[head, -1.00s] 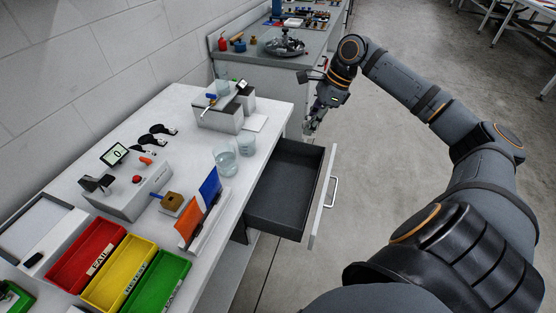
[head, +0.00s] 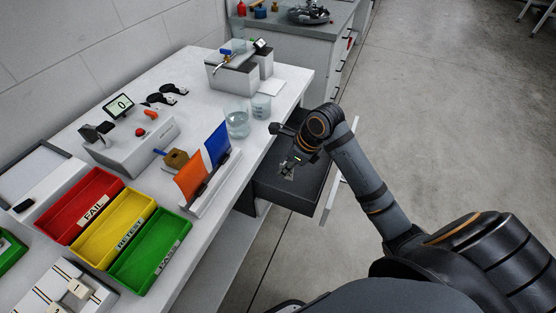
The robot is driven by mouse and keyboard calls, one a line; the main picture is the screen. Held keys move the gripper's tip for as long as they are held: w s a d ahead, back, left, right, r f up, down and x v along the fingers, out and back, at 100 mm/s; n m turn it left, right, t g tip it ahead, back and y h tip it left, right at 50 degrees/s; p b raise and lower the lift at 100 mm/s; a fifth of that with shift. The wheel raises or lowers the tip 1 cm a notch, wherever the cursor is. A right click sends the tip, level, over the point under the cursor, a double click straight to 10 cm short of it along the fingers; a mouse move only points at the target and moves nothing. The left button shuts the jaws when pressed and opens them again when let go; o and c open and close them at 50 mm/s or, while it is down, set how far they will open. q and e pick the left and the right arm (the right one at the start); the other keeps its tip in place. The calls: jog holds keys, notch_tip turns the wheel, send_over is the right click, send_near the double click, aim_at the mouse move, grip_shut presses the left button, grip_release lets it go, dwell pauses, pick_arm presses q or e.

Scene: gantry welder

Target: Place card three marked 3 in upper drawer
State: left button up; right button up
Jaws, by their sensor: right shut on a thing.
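My right gripper (head: 288,167) points down inside the open upper drawer (head: 331,200), over its dark tray. It is shut on a small greyish thing at its fingertips, seemingly a card. No number can be read, and the thing is partly hidden by the fingers. I cannot tell whether it touches the drawer floor. An orange card (head: 192,178) and a blue card (head: 218,144) stand upright in a white rack (head: 214,186) on the bench to the left. My left gripper is not in view.
Two glass beakers (head: 237,124) stand near the bench edge beside the drawer. Red (head: 73,229), yellow (head: 97,251) and green (head: 128,275) trays lie at the front left. A grey box device (head: 232,77) stands farther back. The floor at right is clear.

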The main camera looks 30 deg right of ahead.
jog(key=shift+a+f, duration=0.2)
jog(key=shift+a, duration=0.2)
jog(key=w+d+f+b, duration=0.1)
jog(key=w+d+f, duration=0.3)
jog(key=w, duration=0.1)
jog(key=w+d+f+b, duration=0.2)
jog(key=w+d+f, duration=0.3)
jog(key=shift+d+f, duration=0.2)
jog(key=shift+f, duration=0.05)
jog(key=shift+d+f, duration=0.1)
jog(key=shift+f, duration=0.15)
notch_tip(320, 180, down, 3)
jog(key=shift+w+f+b, duration=0.1)
jog(key=shift+b, duration=0.55)
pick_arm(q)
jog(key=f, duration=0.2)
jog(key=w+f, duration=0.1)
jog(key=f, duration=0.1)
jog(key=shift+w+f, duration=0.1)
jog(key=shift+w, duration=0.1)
pick_arm(e)
jog(key=o, duration=0.7)
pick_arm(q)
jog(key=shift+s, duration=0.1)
pick_arm(e)
jog(key=shift+o, duration=0.2)
